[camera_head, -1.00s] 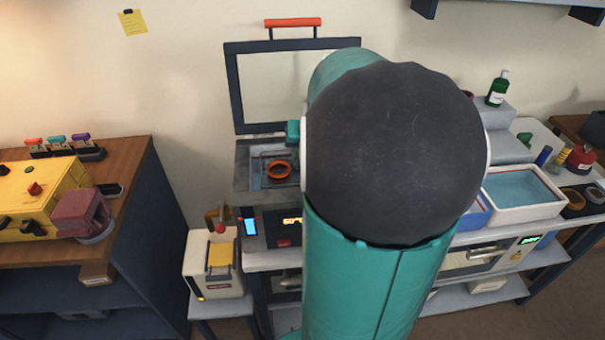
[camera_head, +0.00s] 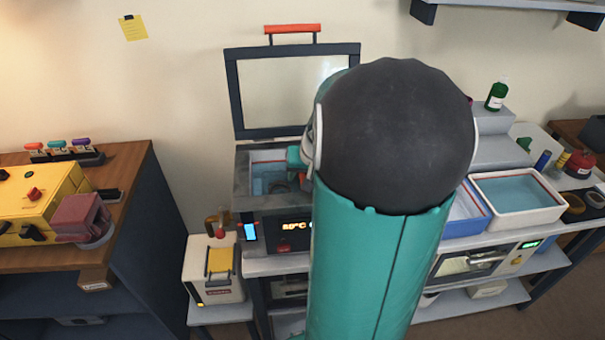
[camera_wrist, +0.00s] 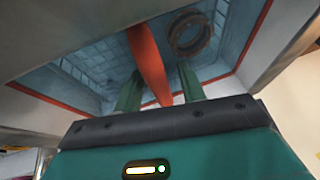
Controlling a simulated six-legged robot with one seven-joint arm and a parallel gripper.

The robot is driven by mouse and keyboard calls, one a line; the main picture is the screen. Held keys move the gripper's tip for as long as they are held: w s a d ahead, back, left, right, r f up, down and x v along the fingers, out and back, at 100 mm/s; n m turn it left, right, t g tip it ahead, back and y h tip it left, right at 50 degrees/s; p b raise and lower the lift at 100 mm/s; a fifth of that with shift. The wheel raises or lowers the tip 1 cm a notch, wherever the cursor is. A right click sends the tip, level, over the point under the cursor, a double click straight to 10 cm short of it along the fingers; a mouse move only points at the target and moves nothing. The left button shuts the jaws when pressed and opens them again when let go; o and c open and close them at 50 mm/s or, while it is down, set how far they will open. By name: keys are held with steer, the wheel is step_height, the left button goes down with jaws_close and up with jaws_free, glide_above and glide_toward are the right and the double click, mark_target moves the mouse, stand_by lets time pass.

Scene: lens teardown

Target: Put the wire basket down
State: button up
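The wire basket (camera_wrist: 95,72) is down in the water of the open tank (camera_head: 243,188), its mesh seen under the surface in the wrist view. Its orange handle (camera_wrist: 148,60) rises toward my palm. A dull ring (camera_wrist: 190,34) lies in the basket. My gripper (camera_wrist: 158,78) has its two green fingers spread on either side of the handle, with a narrow gap showing at each side. In the head view my gripper (camera_head: 298,156) is low at the tank's right side, largely hidden by my arm, which also covers part of the tank.
The tank's framed lid (camera_head: 236,95) stands raised behind it. A white tray of blue liquid (camera_head: 520,211) and a blue-rimmed tray (camera_head: 468,223) are to the right. A small white and yellow device (camera_head: 215,272) stands at the front left.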

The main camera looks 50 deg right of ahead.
steer(key=shift+r, duration=0.1)
steer(key=v, duration=1.2)
